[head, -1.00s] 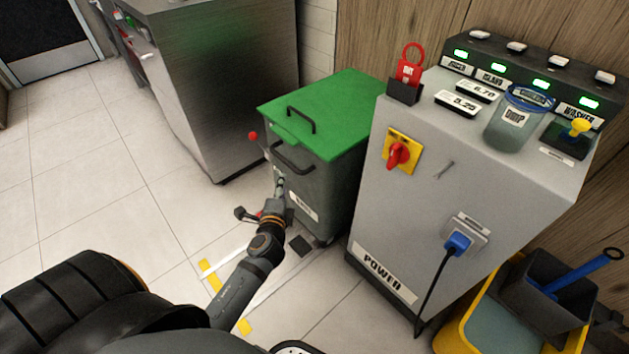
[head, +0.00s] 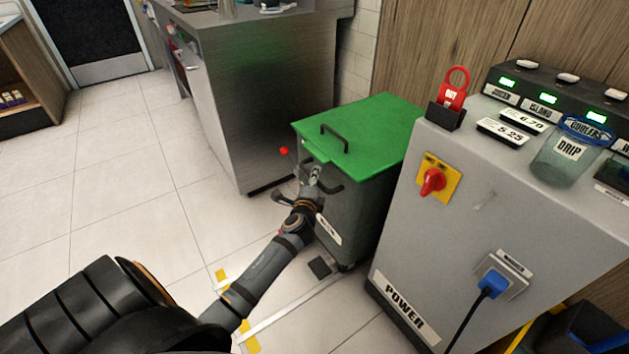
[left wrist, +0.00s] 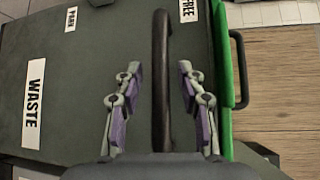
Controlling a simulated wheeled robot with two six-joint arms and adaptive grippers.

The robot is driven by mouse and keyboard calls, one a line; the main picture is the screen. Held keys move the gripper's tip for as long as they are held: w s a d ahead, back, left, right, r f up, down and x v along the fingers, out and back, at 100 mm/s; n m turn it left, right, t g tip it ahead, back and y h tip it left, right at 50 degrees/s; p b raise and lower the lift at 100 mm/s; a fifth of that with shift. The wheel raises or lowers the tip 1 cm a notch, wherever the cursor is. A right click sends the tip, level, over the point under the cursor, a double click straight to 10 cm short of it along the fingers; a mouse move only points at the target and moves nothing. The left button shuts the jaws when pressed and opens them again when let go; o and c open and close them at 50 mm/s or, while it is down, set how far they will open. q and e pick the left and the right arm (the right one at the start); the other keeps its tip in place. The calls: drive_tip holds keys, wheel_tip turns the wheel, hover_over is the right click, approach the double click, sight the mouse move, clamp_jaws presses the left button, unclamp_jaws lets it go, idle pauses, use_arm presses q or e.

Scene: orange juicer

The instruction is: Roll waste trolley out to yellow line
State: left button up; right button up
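The waste trolley (head: 350,215) is a dark grey bin with a green lid (head: 365,130), standing between the steel counter and the grey power cabinet. Its dark front handle (left wrist: 161,80) runs between the two fingers of my left gripper (left wrist: 160,95) in the left wrist view. The fingers are apart, with a gap on each side of the bar. In the head view my left gripper (head: 314,184) is at the handle and partly covers it. White labels, one reading WASTE (left wrist: 33,103), show on the trolley front. Yellow floor marks (head: 221,276) with white lines lie before the trolley. My right gripper is not in view.
The power cabinet (head: 470,220) stands close on the trolley's right. A steel counter (head: 270,90) stands behind and left. A red ball knob (head: 284,151) sticks out at the trolley's left. The tiled floor (head: 130,190) on the left is clear.

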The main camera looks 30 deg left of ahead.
use_arm(q)
clamp_jaws()
idle(0.5)
